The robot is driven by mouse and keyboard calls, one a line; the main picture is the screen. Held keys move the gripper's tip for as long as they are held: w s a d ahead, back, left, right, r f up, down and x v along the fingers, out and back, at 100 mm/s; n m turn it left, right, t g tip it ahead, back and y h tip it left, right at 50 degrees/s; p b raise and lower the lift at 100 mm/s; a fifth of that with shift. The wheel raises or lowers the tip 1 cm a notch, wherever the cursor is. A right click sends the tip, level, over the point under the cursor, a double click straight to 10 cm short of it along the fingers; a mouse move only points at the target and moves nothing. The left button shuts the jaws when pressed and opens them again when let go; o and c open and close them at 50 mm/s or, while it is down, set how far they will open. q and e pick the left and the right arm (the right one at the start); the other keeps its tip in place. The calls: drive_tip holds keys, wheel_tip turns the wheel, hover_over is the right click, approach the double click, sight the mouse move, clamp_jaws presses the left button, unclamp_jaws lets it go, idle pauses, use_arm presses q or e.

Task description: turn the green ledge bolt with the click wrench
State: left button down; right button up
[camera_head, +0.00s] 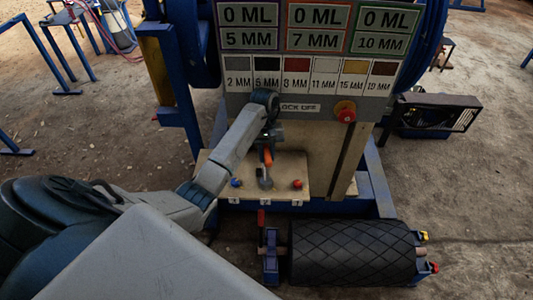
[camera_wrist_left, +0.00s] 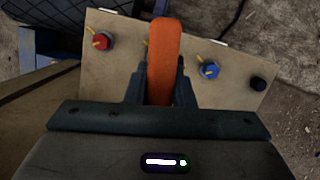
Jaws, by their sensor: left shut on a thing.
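My left gripper (camera_head: 268,142) is shut on the orange handle of the click wrench (camera_head: 267,157), above the wooden ledge (camera_head: 273,166). The handle also fills the middle of the left wrist view (camera_wrist_left: 164,60), between the fingers (camera_wrist_left: 158,88). The wrench's grey lower end is at the middle of the ledge, between a blue bolt (camera_head: 236,182) and a red bolt (camera_head: 297,184). No green bolt can be made out; the wrench covers the middle spot. Whether the wrench sits on a bolt I cannot tell. My right gripper is out of view.
A panel (camera_head: 300,83) with labels and a red button (camera_head: 345,113) stands behind the ledge. A black roller (camera_head: 352,252) lies in front at the right. Bare ground lies left and right.

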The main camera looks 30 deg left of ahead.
sight(267, 150)
use_arm(q)
drive_tip(key=shift+w+r+n, duration=0.1)
drive_tip(key=shift+r+n, duration=0.05)
drive_tip(key=shift+n, duration=0.15)
drive_tip(key=shift+r, duration=0.1)
drive_tip(key=shift+r+p, duration=0.7)
drive_tip(key=shift+p, duration=0.05)
drive_tip(key=shift+r+p, duration=0.3)
idle(0.4)
drive_tip(key=shift+r+p, duration=0.8)
idle(0.5)
